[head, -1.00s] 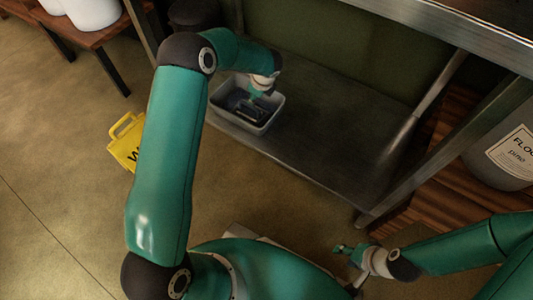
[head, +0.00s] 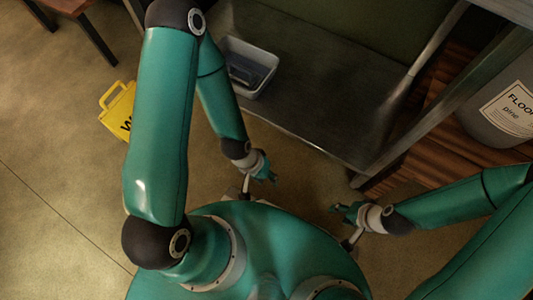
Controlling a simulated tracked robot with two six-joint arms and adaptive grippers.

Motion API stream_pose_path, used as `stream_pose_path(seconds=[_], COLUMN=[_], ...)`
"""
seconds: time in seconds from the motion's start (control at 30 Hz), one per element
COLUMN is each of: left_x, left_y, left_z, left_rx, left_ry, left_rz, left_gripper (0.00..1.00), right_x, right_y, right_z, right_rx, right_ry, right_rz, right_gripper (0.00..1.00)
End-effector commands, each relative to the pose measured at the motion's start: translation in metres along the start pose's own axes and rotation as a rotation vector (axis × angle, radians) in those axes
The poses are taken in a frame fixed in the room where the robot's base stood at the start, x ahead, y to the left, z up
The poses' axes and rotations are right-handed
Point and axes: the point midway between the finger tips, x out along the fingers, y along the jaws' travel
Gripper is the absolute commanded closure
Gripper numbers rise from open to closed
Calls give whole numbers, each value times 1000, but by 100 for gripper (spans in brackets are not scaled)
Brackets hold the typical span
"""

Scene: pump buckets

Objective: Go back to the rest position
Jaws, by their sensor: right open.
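My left gripper (head: 268,174) is in front of my body, with its arm folded back and down. It is well clear of the shelf, and nothing can be seen in it. Its jaws are too small to read. My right gripper (head: 342,212) is to its right, also close in front of my body. It is open and empty. The two grippers are apart, with bare floor between them.
A grey bin (head: 265,66) with dark items inside stands on the low metal shelf (head: 310,110). A yellow sign (head: 118,112) stands on the floor at left. A grey labelled bucket (head: 485,130) is at right. A wooden table (head: 90,35) is at upper left.

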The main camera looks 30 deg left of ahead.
Motion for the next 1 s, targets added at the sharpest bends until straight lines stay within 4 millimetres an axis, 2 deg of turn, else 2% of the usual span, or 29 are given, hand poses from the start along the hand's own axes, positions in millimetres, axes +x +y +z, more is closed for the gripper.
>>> stream_pose_path(seconds=[0.17,0.27,0.37,0.47,1.0], left_x=[-4,-14,-34,-62,-252], left_y=[1,5,12,22,90], left_z=[-1,-1,-1,0,1], left_rx=[2,2,3,3,4], left_ry=[1,1,1,1,1], left_rz=[0,1,1,1,1], left_gripper=[60,60,60,60,60], right_x=[-4,-14,-34,-63,-252], right_y=[-1,-5,-12,-23,-91], right_z=[0,0,0,0,2], right_rx=[0,0,0,0,0], right_ry=[0,0,0,0,0], right_rz=[0,0,0,0,0], right_gripper=[52,52,52,52,52])
